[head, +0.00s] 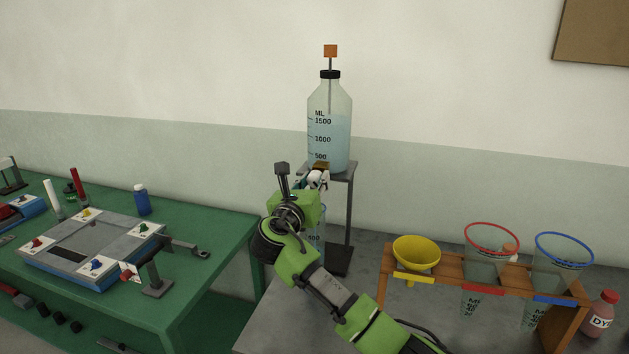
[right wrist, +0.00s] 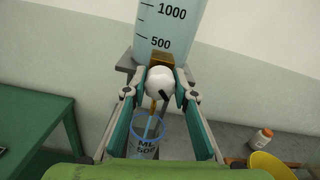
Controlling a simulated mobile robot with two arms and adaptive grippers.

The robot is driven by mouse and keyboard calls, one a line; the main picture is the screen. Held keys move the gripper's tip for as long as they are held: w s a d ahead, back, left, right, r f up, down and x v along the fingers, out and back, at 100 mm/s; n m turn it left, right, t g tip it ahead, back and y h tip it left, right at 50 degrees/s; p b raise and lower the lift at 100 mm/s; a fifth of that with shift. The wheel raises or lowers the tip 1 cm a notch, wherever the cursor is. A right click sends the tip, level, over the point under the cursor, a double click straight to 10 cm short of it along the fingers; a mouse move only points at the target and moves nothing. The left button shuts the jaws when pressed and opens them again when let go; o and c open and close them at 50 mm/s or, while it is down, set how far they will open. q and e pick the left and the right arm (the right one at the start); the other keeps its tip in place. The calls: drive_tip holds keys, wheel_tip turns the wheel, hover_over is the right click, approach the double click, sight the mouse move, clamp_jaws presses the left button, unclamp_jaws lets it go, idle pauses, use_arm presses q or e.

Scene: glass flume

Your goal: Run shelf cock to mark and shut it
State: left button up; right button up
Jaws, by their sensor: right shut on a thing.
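The clear shelf bottle (head: 330,128) stands on a grey stand (head: 342,175), with pale blue liquid up to about its 1500 line. At its foot is a brass block (right wrist: 161,58) with a round white knob (right wrist: 160,80) that has a black bar. My right gripper (head: 318,180) is shut on the knob, one finger each side. A brass spout (right wrist: 154,104) points down from it. Below is a clear measuring vessel (right wrist: 145,148) with a blue rim and an ML 500 scale; my arm partly hides it in the head view. Its liquid level is unclear. My left gripper is out of view.
A wooden rack (head: 450,275) at right holds a yellow funnel (head: 416,251) and clear vessels with red and blue rims. A dye bottle (head: 601,315) stands far right. The green table (head: 215,250) at left carries a tray (head: 90,247) and small tools.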

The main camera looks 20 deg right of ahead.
drive_tip(key=shift+m, duration=0.3)
drive_tip(key=m, duration=0.3)
drive_tip(key=shift+m, duration=0.3)
drive_tip(key=shift+m+b, duration=0.9)
drive_tip(key=shift+m, duration=1.3)
drive_tip(key=o, duration=1.1)
drive_tip(key=shift+a, duration=0.1)
drive_tip(key=v, duration=1.2)
